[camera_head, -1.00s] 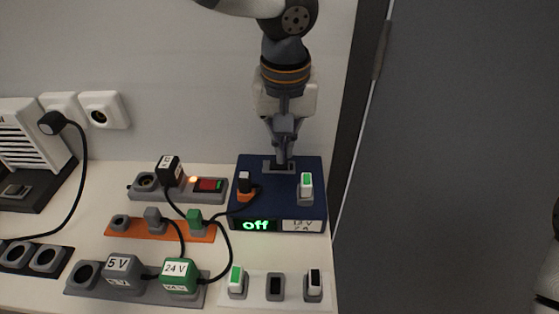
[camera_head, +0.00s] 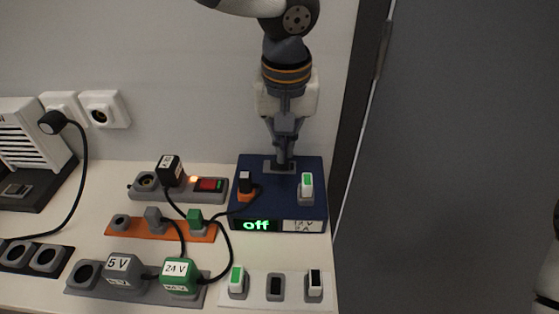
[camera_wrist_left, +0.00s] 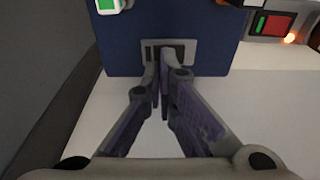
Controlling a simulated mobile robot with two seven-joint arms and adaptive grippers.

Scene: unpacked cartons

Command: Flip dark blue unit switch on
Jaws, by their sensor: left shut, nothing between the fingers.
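The dark blue unit (camera_head: 262,211) stands at the back right of the white table, and its green display (camera_head: 256,225) reads "off". A grey switch plate is set in its top near the back edge; in the left wrist view this plate (camera_wrist_left: 188,50) shows behind my fingertips. My left gripper (camera_head: 282,164) points down at this plate, shut and empty. In the left wrist view the closed fingertips (camera_wrist_left: 163,62) overlap the plate's switch and hide part of it. Contact cannot be told. A white-and-green switch (camera_head: 306,188) sits on the unit's right side. My right gripper is out of view.
An orange-and-black plug (camera_head: 245,187) with a cable stands on the unit's left. A grey power strip (camera_head: 145,195) with a lit lamp, an orange strip (camera_head: 178,234) and a front switch panel (camera_head: 256,297) lie nearby. A dark door frame is close on the right.

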